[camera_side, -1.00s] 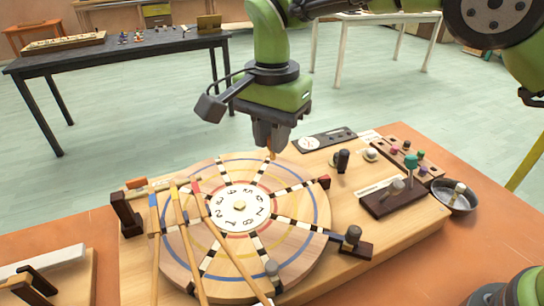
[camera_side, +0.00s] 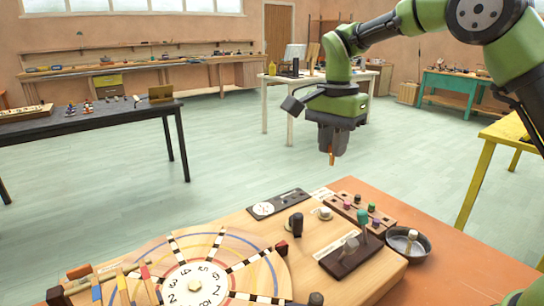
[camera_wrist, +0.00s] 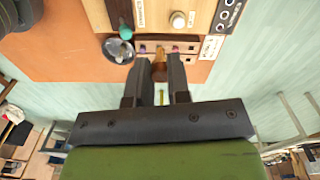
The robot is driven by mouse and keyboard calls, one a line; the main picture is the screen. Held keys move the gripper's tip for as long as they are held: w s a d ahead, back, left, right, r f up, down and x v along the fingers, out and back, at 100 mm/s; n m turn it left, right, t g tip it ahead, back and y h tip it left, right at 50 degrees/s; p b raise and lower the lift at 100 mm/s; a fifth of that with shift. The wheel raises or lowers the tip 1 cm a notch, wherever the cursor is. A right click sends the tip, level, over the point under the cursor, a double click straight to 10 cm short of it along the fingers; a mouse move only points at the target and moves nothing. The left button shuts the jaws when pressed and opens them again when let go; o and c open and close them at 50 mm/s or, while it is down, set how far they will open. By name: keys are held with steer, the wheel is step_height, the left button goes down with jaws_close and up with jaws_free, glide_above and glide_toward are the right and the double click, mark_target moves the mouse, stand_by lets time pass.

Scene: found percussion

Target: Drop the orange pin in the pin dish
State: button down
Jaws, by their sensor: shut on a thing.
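The orange pin (camera_side: 332,159) hangs below my gripper (camera_side: 332,148), held between its two fingertips. In the wrist view the pin (camera_wrist: 159,63) shows between the dark fingers of my gripper (camera_wrist: 160,68). The pin dish (camera_side: 395,241) is a round, dark metal bowl at the right end of the wooden board, with a pale-topped piece in it. In the side view my gripper is high above the board, up and left of the dish. In the wrist view the dish (camera_wrist: 109,48) lies left of the fingers, partly covered by a green knob.
The wooden board carries a numbered wheel (camera_side: 240,270), a dark block with a green-knobbed lever (camera_side: 362,218), and a rack of coloured pegs (camera_side: 372,208). A black knob (camera_side: 296,223) stands upright. The air around my gripper is clear.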

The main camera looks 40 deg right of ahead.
steer(key=s+d+m, duration=0.5)
steer(key=s+d, duration=0.8)
steer(key=d, duration=0.1)
step_height(320, 180, down, 13)
steer(key=shift+w+a+n, duration=0.2)
steer(key=shift+w+n, duration=0.1)
steer(key=shift+w, duration=0.1)
steer(key=shift+f, duration=0.1)
steer(key=shift+f, duration=2.4)
steer(key=c, duration=1)
jaws_free()
